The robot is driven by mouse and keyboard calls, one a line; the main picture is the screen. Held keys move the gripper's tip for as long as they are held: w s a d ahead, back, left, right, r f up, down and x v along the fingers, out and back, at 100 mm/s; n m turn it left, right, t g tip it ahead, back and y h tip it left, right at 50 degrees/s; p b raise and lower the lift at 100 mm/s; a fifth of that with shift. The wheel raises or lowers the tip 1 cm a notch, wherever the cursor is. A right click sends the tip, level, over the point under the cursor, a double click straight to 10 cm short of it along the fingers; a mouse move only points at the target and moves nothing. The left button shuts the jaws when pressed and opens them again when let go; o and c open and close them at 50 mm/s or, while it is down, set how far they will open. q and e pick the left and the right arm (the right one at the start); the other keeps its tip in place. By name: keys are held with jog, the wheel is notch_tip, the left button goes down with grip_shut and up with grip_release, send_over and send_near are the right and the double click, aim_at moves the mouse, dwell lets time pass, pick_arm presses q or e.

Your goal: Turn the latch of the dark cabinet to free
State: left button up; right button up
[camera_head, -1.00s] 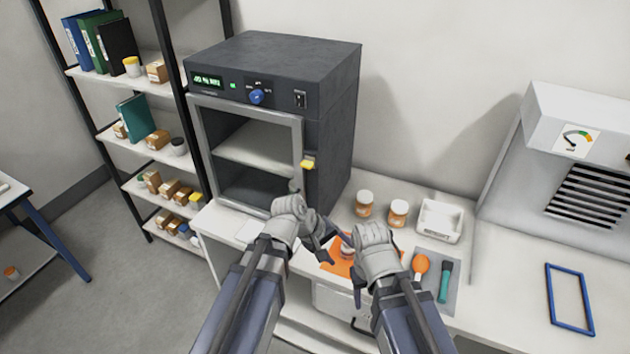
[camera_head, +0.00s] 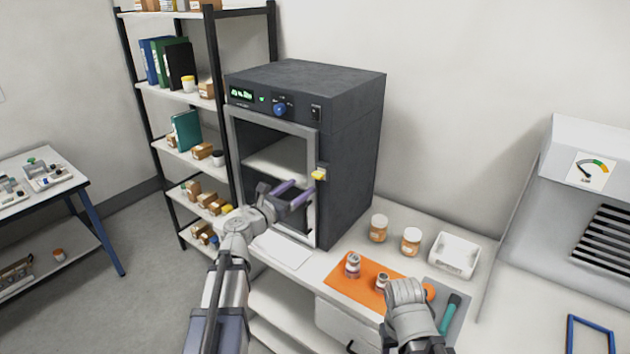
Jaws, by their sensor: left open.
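The dark cabinet (camera_head: 352,160) stands on the white bench, with a grey-framed glass door (camera_head: 311,228) on its front. The yellow latch (camera_head: 319,175) sits at the right edge of the door frame, at about mid-height. My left gripper (camera_head: 303,194) is open in front of the door, its fingers pointing right toward the latch. The fingertips are close to the latch; I cannot tell whether they touch it. My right gripper (camera_head: 400,290) is low over the bench, by the orange mat; its fingers are not clear.
An orange mat (camera_head: 340,284) holds small jars. Two orange-labelled jars (camera_head: 379,228) and a white tray (camera_head: 454,254) stand right of the cabinet. A grey mat with a teal-handled tool (camera_head: 449,315) lies nearer. A shelf rack (camera_head: 181,97) stands on the left.

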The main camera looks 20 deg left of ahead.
aim_at(315, 177)
pick_arm(q)
jog(key=x, duration=0.7)
jog(key=shift+w+d, duration=0.15)
jog(key=shift+w, duration=0.05)
grip_shut()
dwell(0.4)
